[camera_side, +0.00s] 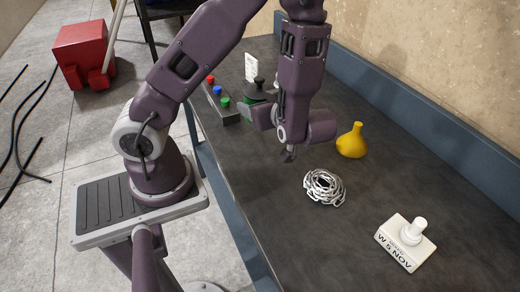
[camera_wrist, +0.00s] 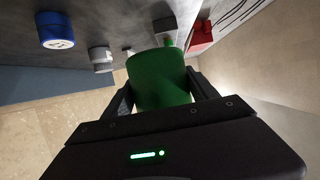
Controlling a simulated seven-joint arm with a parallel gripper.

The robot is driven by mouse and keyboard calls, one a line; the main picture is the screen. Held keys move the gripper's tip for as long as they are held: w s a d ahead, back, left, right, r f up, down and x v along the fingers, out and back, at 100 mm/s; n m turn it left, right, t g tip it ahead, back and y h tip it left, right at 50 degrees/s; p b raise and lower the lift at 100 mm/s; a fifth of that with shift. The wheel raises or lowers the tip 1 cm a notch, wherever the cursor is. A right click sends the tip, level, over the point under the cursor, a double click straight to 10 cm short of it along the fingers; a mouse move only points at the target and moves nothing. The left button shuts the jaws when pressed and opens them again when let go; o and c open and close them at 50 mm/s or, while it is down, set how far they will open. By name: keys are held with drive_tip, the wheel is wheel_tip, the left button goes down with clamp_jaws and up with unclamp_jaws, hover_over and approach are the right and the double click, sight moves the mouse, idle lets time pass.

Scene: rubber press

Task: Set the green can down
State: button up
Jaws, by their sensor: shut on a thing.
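The green can (camera_wrist: 158,75) fills the middle of the wrist view, between the two fingers of my gripper (camera_wrist: 161,92). My gripper is shut on it. In the side view the can (camera_side: 250,98) is dark green with a black top, partly hidden behind my gripper (camera_side: 255,112). It is near the left edge of the dark table (camera_side: 268,205), beside the button box. I cannot tell whether its base touches the table.
A button box (camera_side: 219,103) with red, blue and green buttons lies at the table's left edge. A yellow flask (camera_side: 352,141), a coiled chain (camera_side: 324,187) and a white labelled stamp-like block (camera_side: 405,243) are to the right and front. A blue-sided can (camera_wrist: 56,30) shows in the wrist view.

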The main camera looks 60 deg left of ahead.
wheel_tip(320, 180, down, 10)
drive_tip(key=shift+f, duration=0.25)
drive_tip(key=shift+f, duration=0.15)
drive_tip(key=o, duration=1.6)
drive_tip(key=shift+o, duration=0.2)
